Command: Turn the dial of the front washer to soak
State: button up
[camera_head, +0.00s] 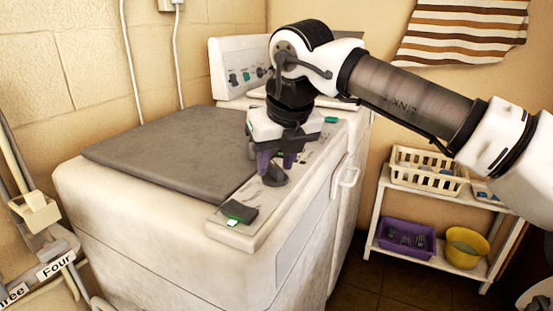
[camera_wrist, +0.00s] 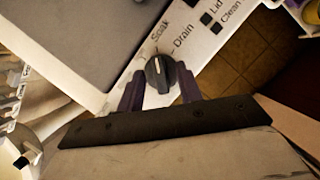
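The front washer (camera_head: 130,210) is a white machine with a grey lid and a control strip along its right edge. Its dark dial (camera_head: 275,176) stands on that strip, and it also shows in the wrist view (camera_wrist: 160,74). The dial's white mark points up in the wrist view, roughly between the printed words Soak (camera_wrist: 160,30) and Drain (camera_wrist: 183,36). My gripper (camera_head: 276,160) is over the dial, with one purple finger on each side of it in the wrist view (camera_wrist: 160,92). The fingers are apart; I cannot tell whether they touch the dial.
A second white machine with a raised knob panel (camera_head: 238,66) stands behind. A green-and-black switch (camera_head: 238,212) is on the front washer's near corner. A white shelf (camera_head: 420,192) at the right holds a cream basket (camera_head: 428,172), a purple basket (camera_head: 407,240) and a yellow bucket (camera_head: 466,246).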

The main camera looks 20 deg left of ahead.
jog(key=p+v, duration=0.1)
jog(key=v, duration=1.3)
jog(key=shift+s+f, duration=0.1)
jog(key=shift+f, duration=0.1)
